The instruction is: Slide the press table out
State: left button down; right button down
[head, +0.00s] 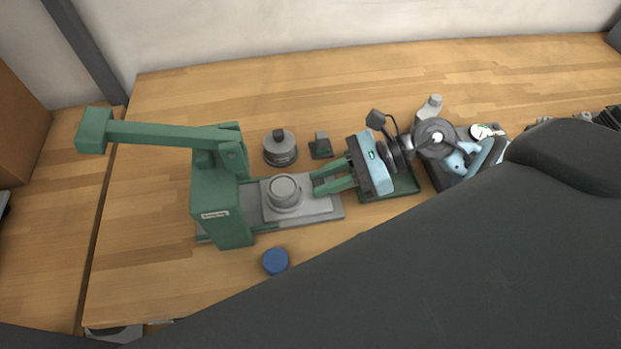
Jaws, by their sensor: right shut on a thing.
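The green press (222,195) stands on the left of the bench, with a long green lever arm (160,133) reaching out to the left. Its grey press table (325,208) lies flat to the right of the column and carries a round grey cup-like part (284,190). My right gripper (316,184) comes in from the right, with its green fingers over the right end of the press table. It is shut on the table there; the exact contact is hard to see. My left gripper is not in view.
A grey round piece with a dark knob (280,150) and a small dark block (321,147) stand behind the table. A blue disc (275,261) lies in front. A green tray (402,187) lies under my right gripper. My dark arm hides the lower right.

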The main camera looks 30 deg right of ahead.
jog(key=shift+d+f, duration=0.1)
jog(key=shift+d, duration=0.15)
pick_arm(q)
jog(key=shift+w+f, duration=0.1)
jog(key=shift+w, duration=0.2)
pick_arm(e)
jog(key=c, duration=1.6)
grip_release()
jog(key=o, duration=0.3)
jog(key=shift+s+d, duration=0.1)
jog(key=shift+d, duration=0.1)
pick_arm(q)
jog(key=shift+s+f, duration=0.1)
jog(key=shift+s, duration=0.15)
pick_arm(e)
jog(key=shift+a, duration=0.1)
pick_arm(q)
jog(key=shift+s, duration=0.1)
pick_arm(e)
jog(key=shift+d, duration=0.25)
jog(key=b+v, duration=0.1)
jog(key=v, duration=0.5)
jog(key=shift+s+d, duration=0.1)
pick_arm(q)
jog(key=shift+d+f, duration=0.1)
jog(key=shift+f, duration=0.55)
pick_arm(e)
jog(key=shift+s+d+r, duration=0.1)
jog(key=shift+d+r, duration=0.35)
jog(key=shift+d, duration=0.05)
